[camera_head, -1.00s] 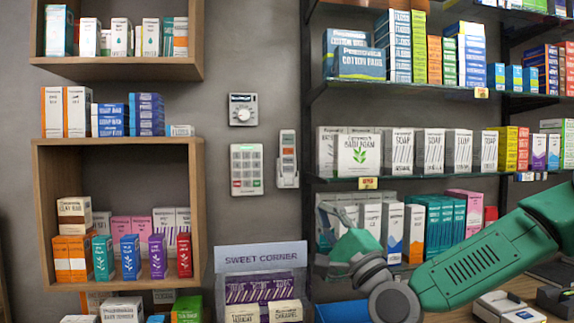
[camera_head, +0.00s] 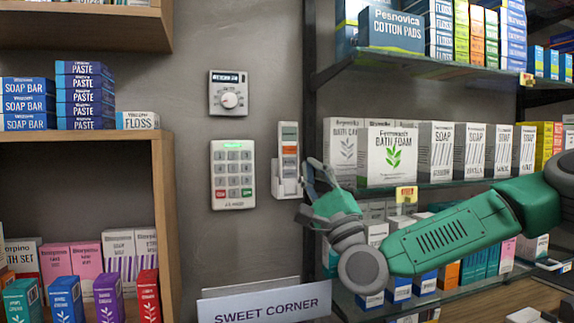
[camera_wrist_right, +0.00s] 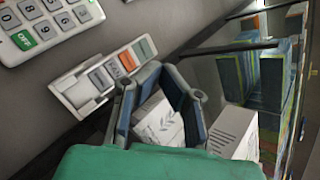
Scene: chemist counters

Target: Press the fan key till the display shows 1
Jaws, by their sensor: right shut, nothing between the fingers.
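A small white wall unit (camera_head: 289,160) holds a column of grey, orange and white keys. It also shows tilted in the wrist view (camera_wrist_right: 83,92), with a green-grey key at its upper end. My right gripper (camera_head: 316,166) is shut and empty, just right of the key unit. In the wrist view its fingertips (camera_wrist_right: 162,70) appear beside the unit's upper right end; I cannot tell whether they touch. My left gripper is out of view.
A white keypad (camera_head: 233,174) with red and green keys hangs left of the key unit. A glass shelf with bath foam boxes (camera_head: 390,153) stands close to the right. A wooden shelf (camera_head: 165,220) is at the left, and a "SWEET CORNER" sign (camera_head: 264,304) is below.

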